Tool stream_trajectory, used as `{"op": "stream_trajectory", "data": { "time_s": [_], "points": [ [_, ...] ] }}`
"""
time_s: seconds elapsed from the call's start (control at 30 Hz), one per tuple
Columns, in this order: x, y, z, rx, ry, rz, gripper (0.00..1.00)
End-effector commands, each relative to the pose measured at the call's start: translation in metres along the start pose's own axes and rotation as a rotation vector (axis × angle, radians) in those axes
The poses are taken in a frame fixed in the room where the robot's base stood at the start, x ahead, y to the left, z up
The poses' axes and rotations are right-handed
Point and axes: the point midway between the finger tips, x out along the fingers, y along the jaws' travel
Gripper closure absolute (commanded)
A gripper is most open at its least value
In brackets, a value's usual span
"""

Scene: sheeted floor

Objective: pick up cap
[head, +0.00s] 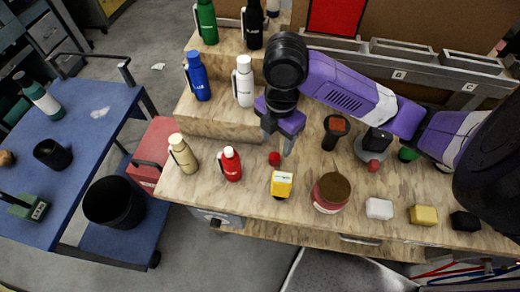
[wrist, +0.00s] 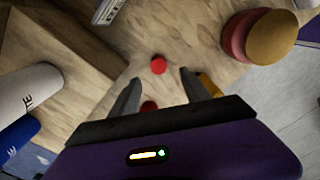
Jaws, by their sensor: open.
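The small round red cap (head: 274,158) lies on the wooden worktop between the red bottle (head: 231,165) and the yellow-topped object (head: 282,184). My gripper (head: 277,146) is open and empty, pointing down above the worktop close to the cap, apart from it. In the wrist view the cap (wrist: 158,64) shows whole, a little beyond the fingertips (wrist: 160,76) and roughly midway between them. A second red patch (wrist: 149,106), probably the red bottle's top, is partly hidden by the gripper body.
A red jar with a brown lid (head: 331,192) stands to the right. White (head: 243,82) and blue (head: 197,78) bottles stand on a raised step behind; a beige bottle (head: 183,155) is at left. The yellow-topped object (wrist: 209,84) sits close by the right finger.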

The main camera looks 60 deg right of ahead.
Motion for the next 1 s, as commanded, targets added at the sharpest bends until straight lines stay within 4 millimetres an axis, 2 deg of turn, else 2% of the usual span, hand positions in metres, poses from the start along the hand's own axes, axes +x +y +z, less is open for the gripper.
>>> {"op": "stream_trajectory", "data": {
  "time_s": [0.17,0.53,0.8,1.0],
  "points": [
    [0.003,0.0,0.0,0.001,0.0,-0.001,0.45],
    [0.038,-0.003,0.002,0.003,0.001,-0.003,0.45],
    [0.073,-0.006,0.004,0.003,0.002,-0.002,0.45],
    [0.078,-0.005,0.004,0.001,0.0,-0.002,0.45]
  ]
}}
